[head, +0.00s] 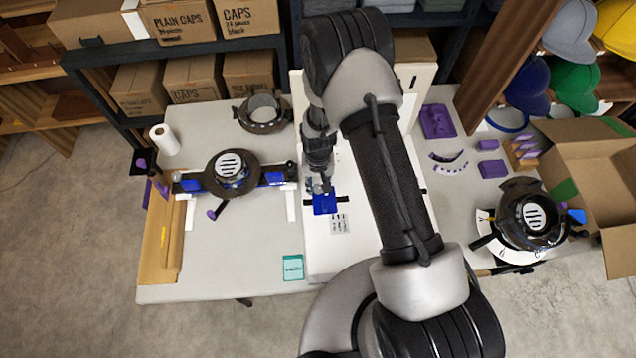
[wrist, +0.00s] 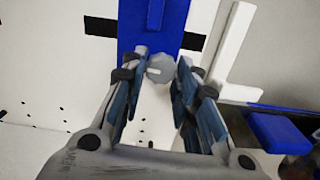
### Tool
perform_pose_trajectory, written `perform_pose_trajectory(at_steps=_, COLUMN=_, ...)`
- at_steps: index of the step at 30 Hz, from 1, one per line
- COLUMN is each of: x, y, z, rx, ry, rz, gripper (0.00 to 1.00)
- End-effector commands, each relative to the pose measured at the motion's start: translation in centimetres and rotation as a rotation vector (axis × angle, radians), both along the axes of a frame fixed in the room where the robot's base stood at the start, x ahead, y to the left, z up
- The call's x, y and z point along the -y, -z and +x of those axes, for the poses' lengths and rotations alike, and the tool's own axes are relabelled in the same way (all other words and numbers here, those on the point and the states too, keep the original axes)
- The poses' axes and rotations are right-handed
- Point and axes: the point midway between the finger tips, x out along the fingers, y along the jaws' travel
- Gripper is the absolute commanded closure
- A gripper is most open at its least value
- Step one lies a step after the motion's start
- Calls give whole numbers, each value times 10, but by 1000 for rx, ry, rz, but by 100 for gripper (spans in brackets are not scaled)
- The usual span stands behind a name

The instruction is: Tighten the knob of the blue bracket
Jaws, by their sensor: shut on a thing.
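The blue bracket (head: 325,204) is on the white panel (head: 318,250) in the middle of the table. In the wrist view the blue bracket (wrist: 155,25) fills the top middle, crossing a black strip. Its grey round knob (wrist: 160,69) has a pale line that lies roughly level. My gripper (wrist: 162,64) has one finger on each side of the knob and is shut on it. In the head view my gripper (head: 320,184) is just above the bracket, and hides the knob.
A dark ring with a blue bar (head: 275,178) lies on the table to the left. Another dark ring fixture (head: 530,218) stands at the right, beside an open cardboard box (head: 596,172). A teal card (head: 293,267) lies near the front edge.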

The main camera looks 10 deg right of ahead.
Motion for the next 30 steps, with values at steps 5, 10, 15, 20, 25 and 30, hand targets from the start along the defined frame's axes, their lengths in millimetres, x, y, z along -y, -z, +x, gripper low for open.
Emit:
perform_pose_trajectory(at_steps=5, x=0, y=0, z=0, rx=0, ry=0, rz=0, gripper=89)
perform_pose_trajectory(at_steps=10, x=0, y=0, z=0, rx=0, ry=0, rz=0, gripper=96)
perform_pose_trajectory(at_steps=15, x=0, y=0, z=0, rx=0, ry=19, rz=0, gripper=96)
perform_pose_trajectory(at_steps=20, x=0, y=0, z=0, rx=0, ry=78, rz=0, gripper=96)
perform_pose_trajectory(at_steps=25, x=1, y=1, z=0, rx=-1, ry=192, rz=0, gripper=96)
perform_pose_trajectory(at_steps=30, x=2, y=1, z=-1, rx=-1, ry=346, rz=0, gripper=96)
